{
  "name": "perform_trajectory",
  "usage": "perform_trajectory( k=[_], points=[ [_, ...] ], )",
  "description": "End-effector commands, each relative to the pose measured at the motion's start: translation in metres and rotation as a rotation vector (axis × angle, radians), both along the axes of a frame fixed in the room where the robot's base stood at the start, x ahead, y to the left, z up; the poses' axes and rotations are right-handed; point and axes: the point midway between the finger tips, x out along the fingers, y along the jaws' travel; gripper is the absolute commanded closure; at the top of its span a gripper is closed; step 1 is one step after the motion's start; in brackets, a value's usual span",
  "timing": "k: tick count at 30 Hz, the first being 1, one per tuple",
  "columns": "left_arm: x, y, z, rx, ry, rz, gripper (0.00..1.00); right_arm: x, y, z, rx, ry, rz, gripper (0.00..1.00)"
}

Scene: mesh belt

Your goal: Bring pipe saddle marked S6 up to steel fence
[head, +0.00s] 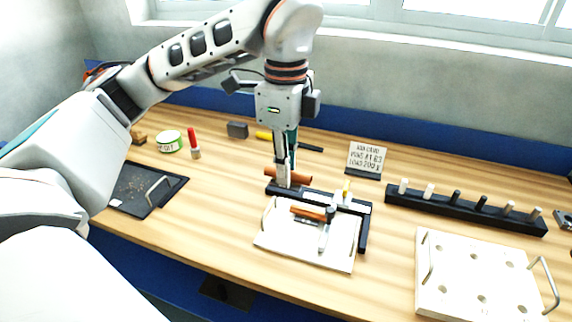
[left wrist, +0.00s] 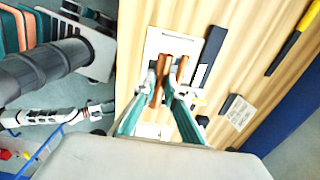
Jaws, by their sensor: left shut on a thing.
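My left gripper (head: 284,183) is shut on a copper-brown pipe saddle (head: 301,178), held just behind the steel fence in the head view. The saddle also shows between the fingers (left wrist: 161,86) in the left wrist view. I cannot read its marking. The black steel fence (head: 364,232) is L-shaped, running along the back and right of a white board (head: 283,238). I cannot tell whether the held saddle touches the fence. A second brown piece (head: 301,211) lies on the board. My right gripper is not in view.
A dark clamp (head: 331,215) with a pale handle stands on the board. A sign (head: 366,157), a black peg rack (head: 462,211) and a holed board (head: 460,270) stand right. A dark tray (head: 172,187) lies left.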

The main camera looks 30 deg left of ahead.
Motion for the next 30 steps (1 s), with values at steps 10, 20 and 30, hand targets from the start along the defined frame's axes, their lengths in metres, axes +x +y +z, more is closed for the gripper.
perform_trajectory(
  k=[10, 20, 30],
  points=[
    [0.000, 0.000, -0.014, 0.000, 0.001, 0.000, 1.00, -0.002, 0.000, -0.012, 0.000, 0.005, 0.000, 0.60],
    [0.000, -0.001, -0.026, 0.000, 0.002, 0.001, 1.00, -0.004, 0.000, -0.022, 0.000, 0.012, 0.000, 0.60],
    [0.000, -0.001, -0.038, 0.000, 0.000, -0.001, 1.00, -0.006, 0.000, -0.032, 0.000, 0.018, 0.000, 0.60]
  ],
)
